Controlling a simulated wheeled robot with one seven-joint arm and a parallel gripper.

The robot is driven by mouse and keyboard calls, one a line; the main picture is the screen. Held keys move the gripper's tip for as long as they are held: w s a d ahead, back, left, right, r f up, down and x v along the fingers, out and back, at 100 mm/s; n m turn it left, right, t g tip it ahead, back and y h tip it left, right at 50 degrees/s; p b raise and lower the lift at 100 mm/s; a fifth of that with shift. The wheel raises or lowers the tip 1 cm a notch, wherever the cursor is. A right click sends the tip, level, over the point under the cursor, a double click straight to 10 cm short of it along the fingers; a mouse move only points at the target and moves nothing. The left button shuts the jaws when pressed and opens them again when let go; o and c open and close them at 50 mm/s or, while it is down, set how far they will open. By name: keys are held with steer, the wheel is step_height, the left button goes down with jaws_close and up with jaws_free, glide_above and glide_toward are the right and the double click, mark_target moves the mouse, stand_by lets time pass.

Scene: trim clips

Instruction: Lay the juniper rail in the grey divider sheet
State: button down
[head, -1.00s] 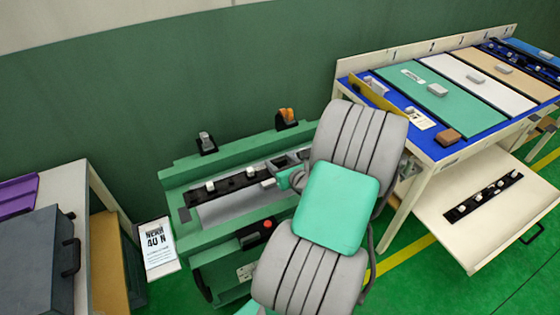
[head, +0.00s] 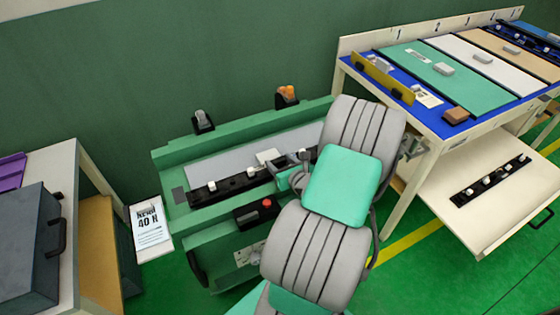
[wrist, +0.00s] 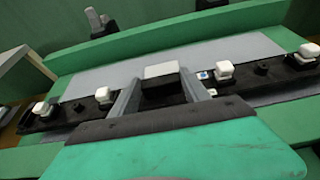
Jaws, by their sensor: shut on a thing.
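A long black rail (head: 237,184) with white clips lies across the green bench in the head view. My gripper (head: 287,172) is shut on it. In the wrist view the rail (wrist: 76,112) passes between the two grey fingers (wrist: 160,88) and sticks out on both sides. A flat grey sheet (head: 222,160) with a pale block (head: 267,156) lies on the bench behind the rail. The rail crosses its front edge; I cannot tell whether it touches. My arm hides the right part of the bench. No name is readable on the rail.
A table (head: 433,150) at right carries green (head: 470,85), white and tan panels. Below it, a pulled-out drawer (head: 450,225) holds another black rail (head: 490,180). Two small dark holders (head: 203,123) stand at the bench's back. A grey case (head: 25,250) stands at left.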

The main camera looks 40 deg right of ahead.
steer(key=shift+c, duration=2.2)
jaws_free()
steer(key=p+v, duration=0.1)
steer(key=v, duration=0.6)
steer(key=shift+s+r, duration=0.2)
steer(key=shift+s, duration=0.1)
steer(key=shift+s+a, duration=0.1)
